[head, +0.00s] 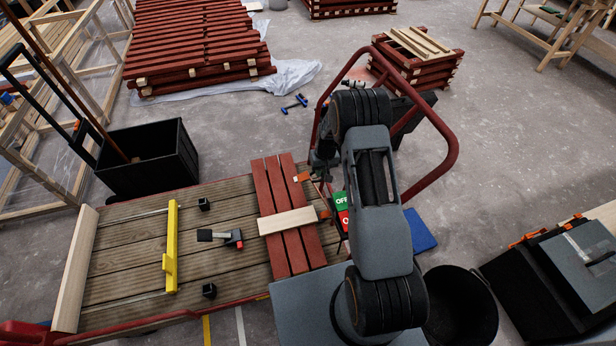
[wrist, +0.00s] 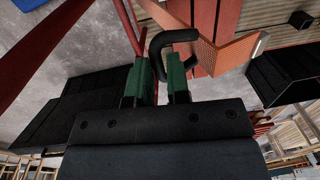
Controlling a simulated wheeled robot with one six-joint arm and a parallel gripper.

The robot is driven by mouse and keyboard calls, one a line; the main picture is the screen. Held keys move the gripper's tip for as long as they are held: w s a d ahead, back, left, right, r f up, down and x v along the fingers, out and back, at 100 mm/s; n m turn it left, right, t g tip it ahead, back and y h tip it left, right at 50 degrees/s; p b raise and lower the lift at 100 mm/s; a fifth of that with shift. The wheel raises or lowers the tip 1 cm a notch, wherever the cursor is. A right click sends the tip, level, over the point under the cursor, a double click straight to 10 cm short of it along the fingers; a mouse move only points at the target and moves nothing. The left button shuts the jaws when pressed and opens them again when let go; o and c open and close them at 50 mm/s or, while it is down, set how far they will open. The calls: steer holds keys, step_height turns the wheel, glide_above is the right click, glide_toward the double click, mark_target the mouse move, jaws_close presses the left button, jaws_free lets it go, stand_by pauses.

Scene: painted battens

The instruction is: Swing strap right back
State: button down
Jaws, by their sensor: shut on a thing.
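Three red battens (head: 283,240) lie side by side on the plank deck (head: 140,235), with a pale cross batten (head: 287,221) over them. Orange pieces show at the battens' right side, one at the upper end (head: 302,177) and one by the cross batten's end (head: 325,214). In the wrist view an orange woven strap (wrist: 215,48) runs beside a red batten (wrist: 201,22). A black bent handle (wrist: 160,45) meets the strap. My gripper (wrist: 160,88) has green fingertips shut on this handle. In the head view my gripper (head: 320,172) is dark and partly hidden by my arm, at the battens' upper right.
A red tube rail (head: 452,135) rises at right. A black bin (head: 150,160) stands upper left.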

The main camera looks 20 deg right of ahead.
steer(key=d+f+b, duration=0.2)
steer(key=d+b, duration=0.1)
steer(key=d, duration=0.7)
steer(key=shift+s+d, duration=0.2)
steer(key=shift+s, duration=0.15)
steer(key=c, duration=1.2)
jaws_free()
steer(key=shift+o, duration=0.2)
steer(key=shift+r, duration=0.1)
step_height(320, 180, up, 14)
steer(key=d+p, duration=0.1)
steer(key=shift+w+d+r, duration=0.2)
steer(key=shift+w, duration=0.1)
